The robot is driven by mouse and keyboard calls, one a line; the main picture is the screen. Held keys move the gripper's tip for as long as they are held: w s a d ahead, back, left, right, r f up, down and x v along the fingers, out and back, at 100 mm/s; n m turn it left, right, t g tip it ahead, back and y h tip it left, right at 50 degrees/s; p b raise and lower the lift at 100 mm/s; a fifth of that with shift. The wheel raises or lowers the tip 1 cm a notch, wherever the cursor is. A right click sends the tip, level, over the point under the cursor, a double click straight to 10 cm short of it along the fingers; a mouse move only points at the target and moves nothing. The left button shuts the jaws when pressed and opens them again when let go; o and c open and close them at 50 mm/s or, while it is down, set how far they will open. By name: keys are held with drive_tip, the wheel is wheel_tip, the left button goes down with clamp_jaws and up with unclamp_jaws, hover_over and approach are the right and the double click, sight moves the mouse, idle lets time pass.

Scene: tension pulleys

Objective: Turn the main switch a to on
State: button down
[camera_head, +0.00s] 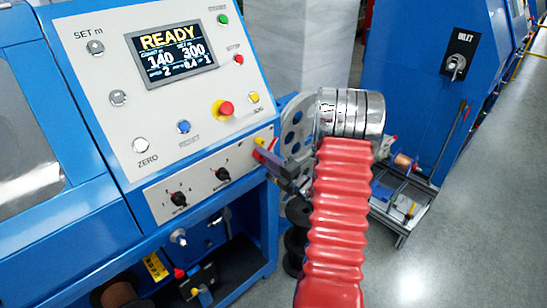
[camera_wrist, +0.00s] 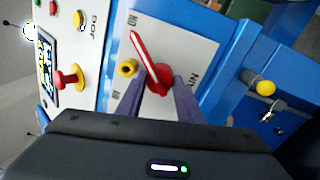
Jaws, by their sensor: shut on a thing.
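The main switch has a red handle (camera_wrist: 154,62) on a light grey plate (camera_wrist: 190,43) in the wrist view. The handle's narrow end points up and slightly left. Its round lower part sits between the two fingers of my gripper (camera_wrist: 158,84), which is shut on it. In the head view, my gripper (camera_head: 278,170) reaches the right end of the control panel. A bit of red (camera_head: 272,144) shows beside its tip there; the arm and gripper hide most of the switch. Lettering on the plate is sideways and partly covered.
The blue machine's panel (camera_head: 190,95) has a lit screen (camera_head: 175,50) reading READY. A red mushroom button (camera_head: 226,108) and a yellow button (camera_head: 254,97) lie near my gripper. Metal pulleys (camera_head: 350,112) stand behind my red arm sleeve. Open floor (camera_head: 450,225) is at the right.

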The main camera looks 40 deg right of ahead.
drive_tip(key=shift+w+d, duration=0.1)
drive_tip(key=c, duration=1.2)
unclamp_jaws()
drive_tip(key=shift+w+f, duration=0.1)
